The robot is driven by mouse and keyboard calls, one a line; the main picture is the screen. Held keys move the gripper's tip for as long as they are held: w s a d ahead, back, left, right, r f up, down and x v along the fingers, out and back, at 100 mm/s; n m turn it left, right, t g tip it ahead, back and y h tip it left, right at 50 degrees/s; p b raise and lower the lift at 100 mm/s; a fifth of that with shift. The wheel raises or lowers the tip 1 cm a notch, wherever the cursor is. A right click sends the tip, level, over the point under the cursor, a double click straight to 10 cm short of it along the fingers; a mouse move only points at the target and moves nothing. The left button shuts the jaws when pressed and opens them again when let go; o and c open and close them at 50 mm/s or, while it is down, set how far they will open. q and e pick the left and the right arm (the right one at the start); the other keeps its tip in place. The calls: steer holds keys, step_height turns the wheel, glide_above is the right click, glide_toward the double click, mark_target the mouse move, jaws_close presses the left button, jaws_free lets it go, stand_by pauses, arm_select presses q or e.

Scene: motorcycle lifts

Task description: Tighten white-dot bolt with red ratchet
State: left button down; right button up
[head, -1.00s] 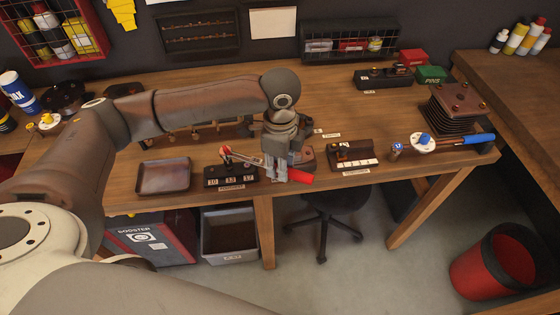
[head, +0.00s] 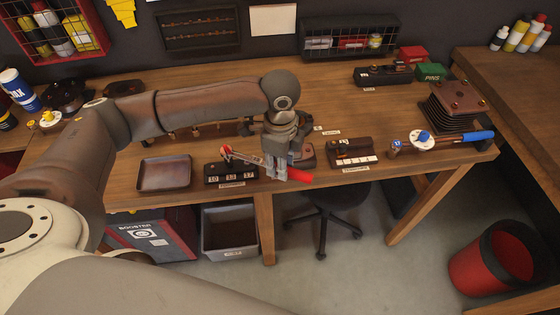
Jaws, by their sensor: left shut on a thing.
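The red ratchet has a red handle (head: 300,177) and a metal shaft. Its red head end (head: 226,152) is over a black socket holder (head: 232,174) with white number labels, near the bench's front edge. My left gripper (head: 277,175) is shut on the ratchet between its head and its handle, pointing down. A dark finned block (head: 453,108) with several bolts on top stands at the bench's right end. I cannot make out a white dot on any bolt. My right gripper is not in view.
A blue-handled tool (head: 470,139) lies at the right front edge near a white round piece (head: 422,142). A brown tray (head: 164,175) sits left of the socket holder. A dark labelled stand (head: 352,152) is to the right. The bench's middle right is clear.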

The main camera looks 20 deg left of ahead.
arm_select(q)
steer(key=shift+f+p, duration=0.2)
steer(key=shift+p, duration=0.7)
stand_by(0.8)
steer(key=shift+f+p, duration=0.35)
steer(key=shift+p, duration=0.45)
stand_by(1.4)
steer(key=s+m+p, duration=0.1)
steer(key=s, duration=0.1)
steer(key=s+m+p, duration=0.1)
steer(key=p, duration=0.1)
steer(key=shift+s+a+m, duration=0.2)
steer(key=shift+s+m, duration=0.15)
steer(key=shift+m, duration=0.05)
